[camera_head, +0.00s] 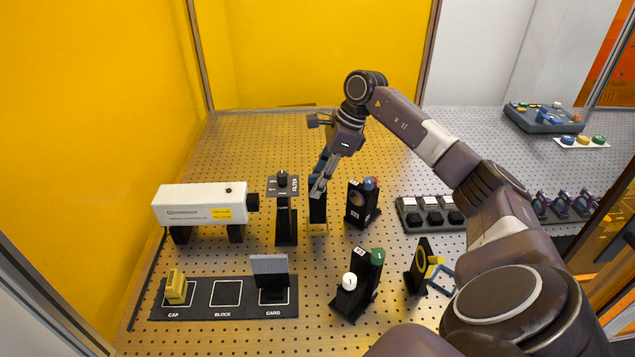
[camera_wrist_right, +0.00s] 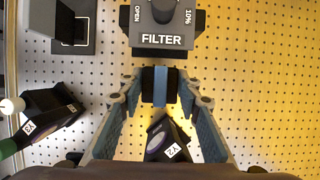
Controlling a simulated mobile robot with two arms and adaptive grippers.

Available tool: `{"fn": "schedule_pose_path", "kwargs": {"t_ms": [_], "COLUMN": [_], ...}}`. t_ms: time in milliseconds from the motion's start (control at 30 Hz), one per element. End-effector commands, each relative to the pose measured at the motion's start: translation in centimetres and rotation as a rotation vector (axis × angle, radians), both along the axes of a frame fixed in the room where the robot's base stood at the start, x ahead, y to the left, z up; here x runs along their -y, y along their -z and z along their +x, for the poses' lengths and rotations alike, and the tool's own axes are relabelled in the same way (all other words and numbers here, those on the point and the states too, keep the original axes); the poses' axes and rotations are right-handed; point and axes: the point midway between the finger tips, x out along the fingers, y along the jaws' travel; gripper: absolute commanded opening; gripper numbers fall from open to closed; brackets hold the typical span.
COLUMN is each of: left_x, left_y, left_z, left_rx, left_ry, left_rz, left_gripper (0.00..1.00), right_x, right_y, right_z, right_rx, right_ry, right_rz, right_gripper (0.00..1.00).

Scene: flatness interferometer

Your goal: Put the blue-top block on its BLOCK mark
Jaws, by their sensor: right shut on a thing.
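My right gripper (camera_head: 318,190) is shut on the blue-top block (camera_head: 318,211), a dark upright block just right of the FILTER stand (camera_head: 286,215). In the right wrist view the block's blue stripe (camera_wrist_right: 160,86) shows between the fingertips. I cannot tell whether its base touches the table. The BLOCK mark (camera_head: 227,293) is an empty white-outlined square in the middle of the black mat (camera_head: 212,313) at front left. On the mat, a yellow cap (camera_head: 175,287) stands on the CAP mark and a grey card (camera_head: 270,272) on the CARD mark. My left gripper is out of view.
A white laser housing (camera_head: 205,204) stands left of the FILTER stand. A mount with a red and a blue knob (camera_head: 361,203) is close right of the block. A mount with white and green knobs (camera_head: 358,285) stands right of the mat. Perforated table lies between.

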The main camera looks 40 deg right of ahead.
Motion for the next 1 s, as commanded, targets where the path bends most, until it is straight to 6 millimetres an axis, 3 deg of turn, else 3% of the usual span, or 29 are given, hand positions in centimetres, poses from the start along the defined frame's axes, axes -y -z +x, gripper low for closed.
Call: {"fn": "schedule_pose_path", "kwargs": {"t_ms": [533, 1000], "left_x": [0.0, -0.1], "left_y": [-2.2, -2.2], "left_z": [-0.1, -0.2], "left_rx": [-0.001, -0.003], "left_ry": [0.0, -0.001], "left_rz": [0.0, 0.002], "left_gripper": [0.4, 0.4], "right_x": [0.0, 0.0], "right_y": [-3.0, -3.2], "right_z": [0.1, 0.1], "right_rx": [0.002, 0.004], "right_ry": [0.0, 0.0], "right_rz": [-0.001, 0.0], "right_gripper": [0.0, 0.0]}}
